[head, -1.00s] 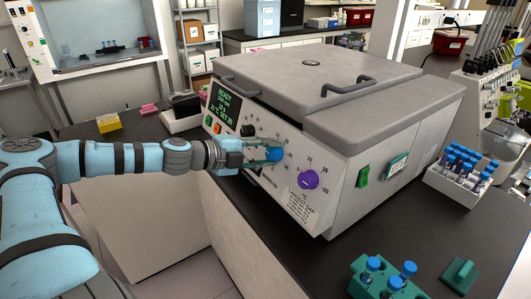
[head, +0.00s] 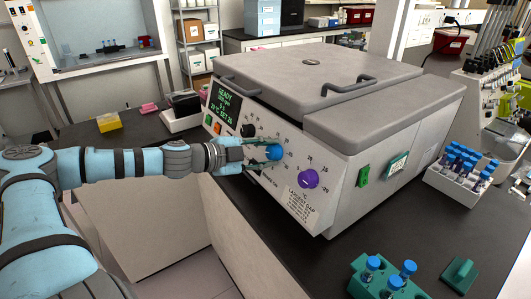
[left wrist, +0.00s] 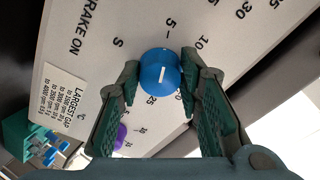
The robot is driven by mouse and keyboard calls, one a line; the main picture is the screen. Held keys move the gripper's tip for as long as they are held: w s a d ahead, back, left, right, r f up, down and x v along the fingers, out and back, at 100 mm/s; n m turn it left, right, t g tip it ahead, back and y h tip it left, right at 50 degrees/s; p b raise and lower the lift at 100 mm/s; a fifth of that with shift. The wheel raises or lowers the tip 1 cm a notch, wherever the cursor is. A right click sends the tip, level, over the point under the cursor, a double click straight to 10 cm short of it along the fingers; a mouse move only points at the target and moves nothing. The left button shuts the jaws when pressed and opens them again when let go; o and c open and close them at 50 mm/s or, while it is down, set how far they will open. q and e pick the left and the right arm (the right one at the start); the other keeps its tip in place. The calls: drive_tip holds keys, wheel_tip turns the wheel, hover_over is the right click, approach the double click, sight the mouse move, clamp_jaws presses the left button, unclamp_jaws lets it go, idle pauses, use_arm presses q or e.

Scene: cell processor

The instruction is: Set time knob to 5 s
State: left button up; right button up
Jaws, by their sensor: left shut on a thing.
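The blue knob (head: 274,152) is on the sloped front panel of the grey centrifuge-like machine (head: 300,200). In the left wrist view the blue knob (left wrist: 160,74) has a white pointer line directed up toward the "5" mark. My left gripper (head: 262,155) reaches it from the left, with one finger on each side of the knob. The left wrist view shows these fingertips (left wrist: 160,70) closed around its sides. My right gripper is out of view.
A purple knob (head: 308,179) sits lower right on the panel, and a black knob (head: 247,131) upper left. A white rack of blue-capped tubes (head: 452,187) stands right of the machine. A green tube rack (head: 358,286) is at the front. The machine's lid (head: 315,75) is closed.

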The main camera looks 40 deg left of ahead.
use_arm(q)
drive_tip(key=o, duration=1.2)
drive_tip(key=shift+c, duration=0.2)
